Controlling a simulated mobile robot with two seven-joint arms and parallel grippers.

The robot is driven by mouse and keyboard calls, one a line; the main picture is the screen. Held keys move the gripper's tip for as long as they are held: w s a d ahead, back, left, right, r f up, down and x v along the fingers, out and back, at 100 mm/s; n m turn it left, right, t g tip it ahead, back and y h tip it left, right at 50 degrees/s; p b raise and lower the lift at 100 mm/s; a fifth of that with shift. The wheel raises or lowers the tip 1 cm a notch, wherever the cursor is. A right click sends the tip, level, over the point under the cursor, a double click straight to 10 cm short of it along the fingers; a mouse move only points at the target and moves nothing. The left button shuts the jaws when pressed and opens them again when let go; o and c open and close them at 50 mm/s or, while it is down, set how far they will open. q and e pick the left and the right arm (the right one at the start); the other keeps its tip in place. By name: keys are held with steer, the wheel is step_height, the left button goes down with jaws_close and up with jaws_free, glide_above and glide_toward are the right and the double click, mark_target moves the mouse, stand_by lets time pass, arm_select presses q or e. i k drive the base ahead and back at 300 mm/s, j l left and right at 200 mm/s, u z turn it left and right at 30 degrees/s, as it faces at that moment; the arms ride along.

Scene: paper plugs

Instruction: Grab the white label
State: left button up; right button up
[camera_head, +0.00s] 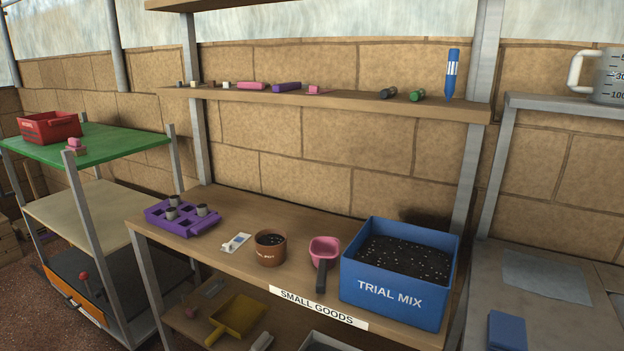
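A small white label (240,241) with a blue mark lies flat on the wooden bench (285,215), between the purple tray and the brown pot. A small pale piece shows at its left end; I cannot tell whether it is part of the label. Another white label strip (318,308), reading "SMALL GOODS", is on the bench's front edge. Neither of my grippers is in view.
On the bench stand a purple tray (184,229) with several grey plugs, a brown pot (270,259) holding dark soil, a pink scoop (324,250) and a blue "TRIAL MIX" box (391,294). A shelf (330,98) with small items runs above. Bench behind the label is clear.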

mark_target(231, 247)
steer(key=j+z, duration=0.1)
steer(key=z, duration=0.25)
steer(key=j+z, duration=0.15)
steer(key=z, duration=0.2)
steer(key=j+z, duration=0.1)
steer(key=z, duration=0.25)
steer(key=j+z, duration=0.25)
steer(key=k+j+z, duration=0.1)
steer(key=j+z, duration=0.15)
steer(key=j, duration=0.25)
steer(key=k+j+z, duration=0.1)
steer(key=j, duration=0.25)
steer(key=k+j+z, duration=0.1)
steer(key=j, duration=0.3)
steer(key=k+j, duration=0.15)
steer(key=j, duration=0.2)
steer(key=k+j+z, duration=0.15)
steer(key=j, duration=0.2)
